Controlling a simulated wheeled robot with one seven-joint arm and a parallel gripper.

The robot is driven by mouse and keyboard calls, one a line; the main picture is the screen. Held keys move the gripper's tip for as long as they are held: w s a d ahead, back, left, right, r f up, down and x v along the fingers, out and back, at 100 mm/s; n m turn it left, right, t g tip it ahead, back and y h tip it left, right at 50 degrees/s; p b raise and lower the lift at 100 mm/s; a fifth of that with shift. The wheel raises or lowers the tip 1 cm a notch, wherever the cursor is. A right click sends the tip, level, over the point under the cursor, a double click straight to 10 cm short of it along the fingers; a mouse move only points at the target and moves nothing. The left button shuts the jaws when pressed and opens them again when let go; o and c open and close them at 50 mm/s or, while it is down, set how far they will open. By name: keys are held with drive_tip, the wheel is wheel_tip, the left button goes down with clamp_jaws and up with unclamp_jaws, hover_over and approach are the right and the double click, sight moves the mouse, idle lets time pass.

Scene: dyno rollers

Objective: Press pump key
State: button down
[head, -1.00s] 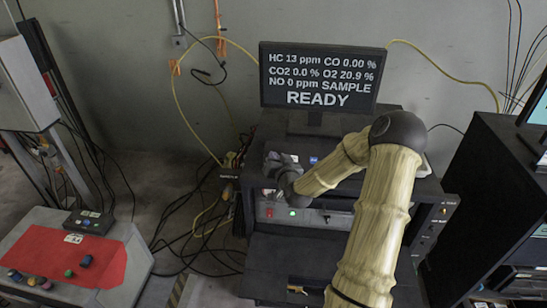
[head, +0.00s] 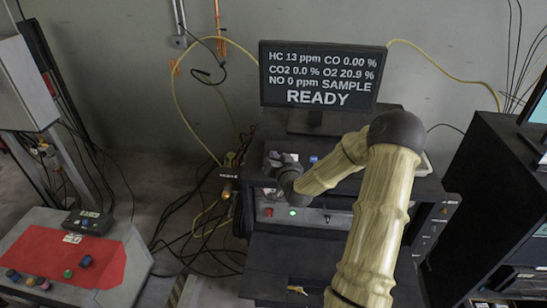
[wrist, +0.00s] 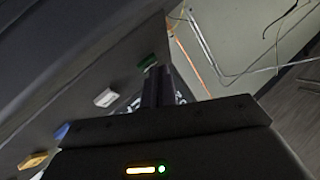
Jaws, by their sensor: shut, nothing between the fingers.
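The dark analyzer (head: 330,218) stands under a monitor (head: 322,78) that reads HC, CO, CO2, O2 and NO values, SAMPLE and READY. A row of coloured keys shows in the wrist view: a green key (wrist: 149,62), a white key (wrist: 106,97), a blue key (wrist: 62,131) and a yellow key (wrist: 34,160). I cannot read which is the pump key. My gripper (wrist: 157,76) is shut and empty, its tips close to the green key; contact cannot be told. In the head view my gripper (head: 273,165) is over the analyzer's left end, and my arm covers part of its top.
Loose cables (head: 195,225) lie on the floor left of the analyzer. A grey unit with a red panel (head: 65,250) and several buttons stands at the left. A black cabinet (head: 490,190) stands close at the right. A small brass-coloured item (head: 297,290) lies in front.

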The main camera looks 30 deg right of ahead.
drive_tip(key=shift+s+r, duration=0.1)
idle(0.5)
drive_tip(key=shift+s+a+r, duration=0.15)
drive_tip(key=shift+s+r, duration=0.05)
drive_tip(key=shift+r, duration=0.05)
drive_tip(key=s+r, duration=0.1)
drive_tip(key=s+a+r+p, duration=0.1)
drive_tip(key=r, duration=0.1)
drive_tip(key=s+a+r+p, duration=0.1)
drive_tip(key=shift+s+a+r, duration=0.1)
drive_tip(key=shift+r, duration=0.15)
idle(0.5)
